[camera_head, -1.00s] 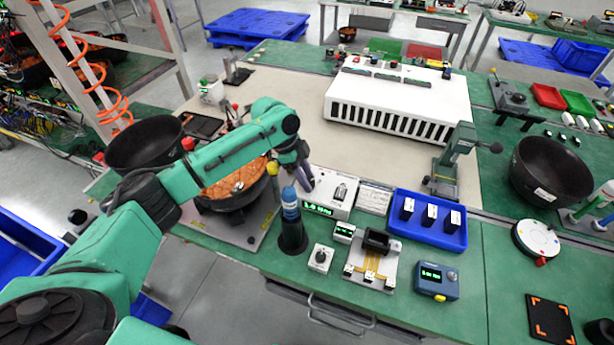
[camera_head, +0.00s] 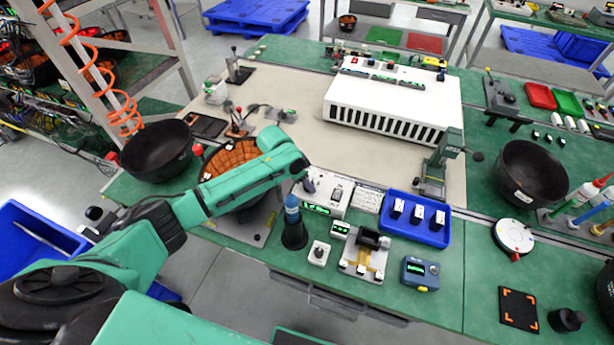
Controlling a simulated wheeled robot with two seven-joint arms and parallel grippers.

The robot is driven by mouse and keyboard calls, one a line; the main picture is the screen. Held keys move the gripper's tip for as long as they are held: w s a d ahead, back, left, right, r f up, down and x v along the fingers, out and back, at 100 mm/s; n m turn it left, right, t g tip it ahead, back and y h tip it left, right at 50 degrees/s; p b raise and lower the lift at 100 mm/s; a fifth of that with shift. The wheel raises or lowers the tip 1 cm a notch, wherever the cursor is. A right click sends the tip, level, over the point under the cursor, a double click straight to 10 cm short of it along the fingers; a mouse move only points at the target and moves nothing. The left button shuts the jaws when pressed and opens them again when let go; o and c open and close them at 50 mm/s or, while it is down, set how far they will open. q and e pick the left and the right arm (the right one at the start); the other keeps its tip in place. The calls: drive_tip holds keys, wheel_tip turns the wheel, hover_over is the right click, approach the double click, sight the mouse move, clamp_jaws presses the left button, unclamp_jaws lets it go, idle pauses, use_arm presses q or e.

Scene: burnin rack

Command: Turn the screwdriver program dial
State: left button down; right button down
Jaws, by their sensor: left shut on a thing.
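A small white box with a round knob (camera_head: 319,253), which looks like the program dial, sits on the green bench front. The blue-and-black screwdriver (camera_head: 292,215) stands upright just left of it. A small green readout (camera_head: 340,230) is behind and right of the dial. My left gripper (camera_head: 309,186) is behind the screwdriver, at the left end of a white unit with a green display (camera_head: 317,209), apart from the dial. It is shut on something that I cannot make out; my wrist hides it. My right gripper is not in view.
A black bowl (camera_head: 157,150) is at left. The beige mat (camera_head: 290,93) has free room.

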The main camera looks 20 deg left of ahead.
use_arm(q)
drive_tip(key=shift+r, duration=0.1)
idle(0.5)
drive_tip(key=shift+c, duration=2.3)
unclamp_jaws()
drive_tip(key=b+v, duration=0.1)
drive_tip(key=v, duration=1.3)
drive_tip(key=shift+s+r+b, duration=0.2)
drive_tip(key=shift+s+b, duration=0.05)
drive_tip(key=shift+b, duration=0.05)
